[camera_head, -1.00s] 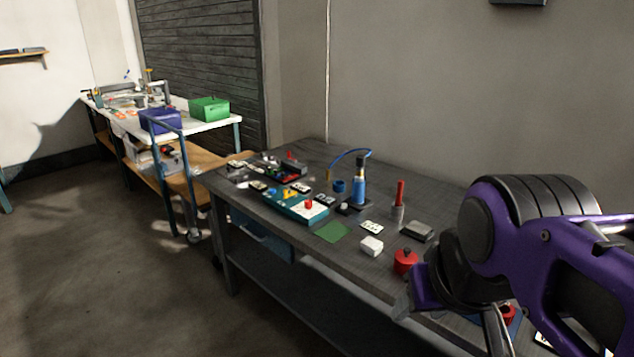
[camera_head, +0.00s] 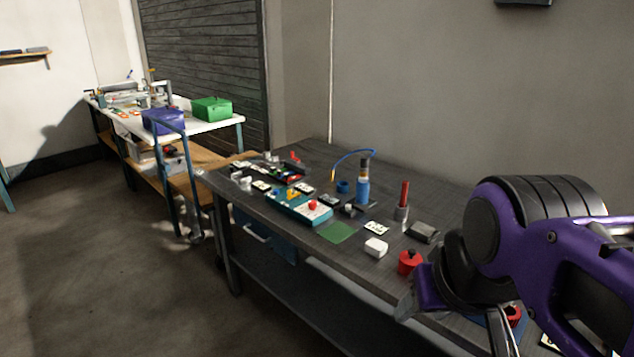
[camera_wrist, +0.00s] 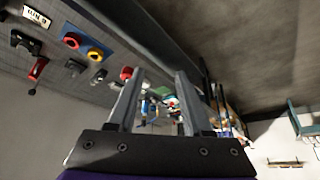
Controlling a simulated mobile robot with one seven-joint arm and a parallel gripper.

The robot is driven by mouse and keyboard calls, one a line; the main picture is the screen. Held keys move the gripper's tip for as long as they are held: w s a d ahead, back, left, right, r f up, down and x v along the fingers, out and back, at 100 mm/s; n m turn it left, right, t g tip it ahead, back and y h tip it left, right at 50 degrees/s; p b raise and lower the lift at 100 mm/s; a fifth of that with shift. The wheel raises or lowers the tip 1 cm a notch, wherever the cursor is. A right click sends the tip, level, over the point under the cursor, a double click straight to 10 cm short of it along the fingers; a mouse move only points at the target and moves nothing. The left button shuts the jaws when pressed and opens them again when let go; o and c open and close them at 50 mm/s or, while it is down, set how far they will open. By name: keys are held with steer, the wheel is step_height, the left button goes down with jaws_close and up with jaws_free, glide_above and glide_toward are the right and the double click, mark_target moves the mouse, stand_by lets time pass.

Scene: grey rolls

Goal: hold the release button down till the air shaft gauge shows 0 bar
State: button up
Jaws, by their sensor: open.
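My gripper (camera_wrist: 160,75) is open in the wrist view, with its two grey fingers apart and nothing between them. In the head view it is over the right part of the grey workbench, partly hidden by my arm. A blue upright cylinder (camera_head: 362,190) with a blue hose stands near the back of the bench. A teal box (camera_head: 285,204) with a red knob (camera_head: 313,205) lies to its left. I cannot tell which is the release button, and no gauge reading is legible.
The grey bench holds a red pot (camera_head: 409,263), a white block (camera_head: 376,248), a red rod (camera_head: 404,193) in a grey holder and a green mat (camera_head: 337,232). A white-topped table (camera_head: 215,124) with blue and green boxes stands behind left. Floor at left is open.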

jaws_close()
stand_by(1.7)
